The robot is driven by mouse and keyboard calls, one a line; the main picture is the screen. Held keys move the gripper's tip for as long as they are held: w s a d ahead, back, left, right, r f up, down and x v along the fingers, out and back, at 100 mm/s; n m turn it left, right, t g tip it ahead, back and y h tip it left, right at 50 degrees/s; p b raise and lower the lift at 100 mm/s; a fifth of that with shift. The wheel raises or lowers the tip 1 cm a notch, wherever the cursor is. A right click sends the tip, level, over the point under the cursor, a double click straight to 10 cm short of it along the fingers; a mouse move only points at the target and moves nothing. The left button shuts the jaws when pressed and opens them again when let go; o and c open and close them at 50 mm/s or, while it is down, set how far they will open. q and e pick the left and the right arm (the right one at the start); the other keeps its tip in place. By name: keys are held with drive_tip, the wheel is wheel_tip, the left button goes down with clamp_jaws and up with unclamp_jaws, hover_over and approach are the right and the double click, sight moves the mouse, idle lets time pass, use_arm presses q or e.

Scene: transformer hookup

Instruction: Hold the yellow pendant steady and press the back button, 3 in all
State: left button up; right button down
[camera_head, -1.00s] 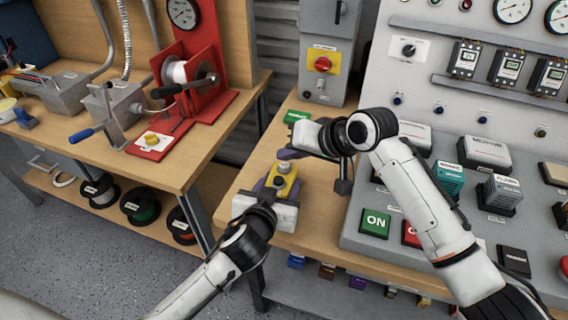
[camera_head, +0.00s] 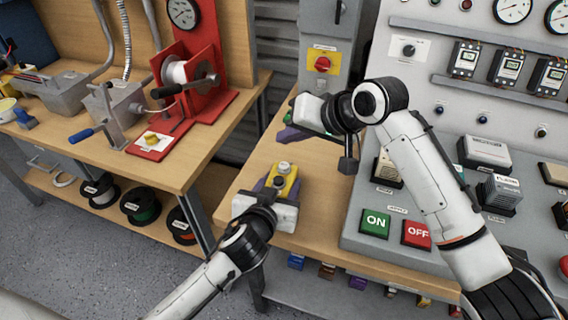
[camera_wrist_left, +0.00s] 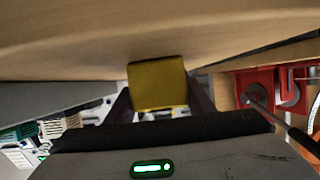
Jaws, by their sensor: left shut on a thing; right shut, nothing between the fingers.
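The yellow pendant (camera_head: 290,186) stands at the left part of the wooden bench, with a pale round button (camera_head: 284,167) on its far end and a darker one (camera_head: 278,181) nearer. My left gripper (camera_head: 273,186) is shut on the pendant from the near side. In the left wrist view the yellow pendant (camera_wrist_left: 157,86) sits between the fingers. My right gripper (camera_head: 287,133) is shut and empty, beyond the pendant and apart from it.
The control panel's green ON button (camera_head: 375,222) and red OFF button (camera_head: 416,234) lie to the right. A grey box with a red knob (camera_head: 323,64) stands behind my right gripper. A red winch stand (camera_head: 203,84) is on the left bench.

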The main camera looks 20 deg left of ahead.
idle(0.4)
use_arm(q)
drive_tip(key=o, duration=1.3)
drive_tip(key=shift+o, duration=0.2)
